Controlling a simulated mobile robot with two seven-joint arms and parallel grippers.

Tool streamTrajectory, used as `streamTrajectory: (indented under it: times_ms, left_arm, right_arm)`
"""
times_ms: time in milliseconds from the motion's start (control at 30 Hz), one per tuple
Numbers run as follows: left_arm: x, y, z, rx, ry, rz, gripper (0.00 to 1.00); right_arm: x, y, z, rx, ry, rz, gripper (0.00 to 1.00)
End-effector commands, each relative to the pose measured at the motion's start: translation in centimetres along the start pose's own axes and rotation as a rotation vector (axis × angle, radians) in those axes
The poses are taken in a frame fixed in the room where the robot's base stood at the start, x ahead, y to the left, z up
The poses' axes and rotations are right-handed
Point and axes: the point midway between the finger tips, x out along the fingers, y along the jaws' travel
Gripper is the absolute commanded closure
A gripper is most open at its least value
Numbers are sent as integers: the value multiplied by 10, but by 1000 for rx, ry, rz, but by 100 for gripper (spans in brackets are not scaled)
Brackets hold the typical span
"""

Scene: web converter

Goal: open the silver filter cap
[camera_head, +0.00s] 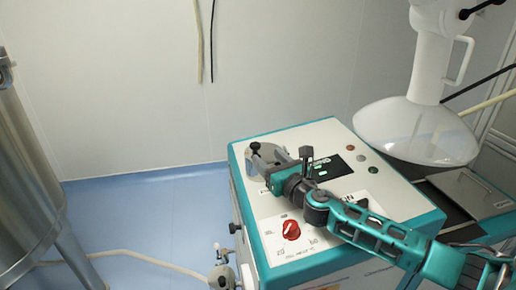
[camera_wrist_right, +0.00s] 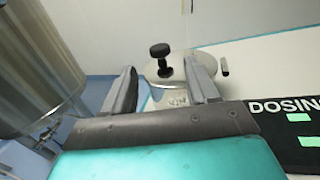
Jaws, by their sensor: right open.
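The silver filter cap (camera_head: 265,153) is a round metal disc at the back left of the machine's top. It carries a black knob (camera_wrist_right: 160,50), which stands up from the disc in the right wrist view. The cap (camera_wrist_right: 178,70) looks to lie flat there. My right gripper (camera_head: 264,168) reaches in from the lower right and hangs over the cap's near side, hiding part of it. In the wrist view my right gripper (camera_wrist_right: 161,68) is open, with the knob seen between its fingers. I cannot tell whether it touches the cap. My left gripper is not in view.
The white and teal machine (camera_head: 404,193) has a red rotary knob (camera_head: 291,229) and a dark DOSING panel (camera_head: 331,168). A white funnel-shaped vessel (camera_head: 417,130) hangs at the right. A steel tank (camera_head: 25,185) stands at the left. Blue floor (camera_head: 150,222) lies between.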

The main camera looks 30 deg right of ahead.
Motion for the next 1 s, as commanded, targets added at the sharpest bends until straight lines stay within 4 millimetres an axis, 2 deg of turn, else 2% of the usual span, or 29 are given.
streamTrajectory:
  times_ms: [200,400,833,1000]
  left_arm:
    - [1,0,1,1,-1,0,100]
    - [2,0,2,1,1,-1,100]
    - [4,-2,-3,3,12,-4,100]
    - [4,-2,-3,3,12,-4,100]
  right_arm:
    - [38,0,0,3,-1,-2,42]
    - [59,0,0,1,0,-1,42]
    - [65,0,0,0,1,1,43]
    - [65,0,0,0,1,0,59]
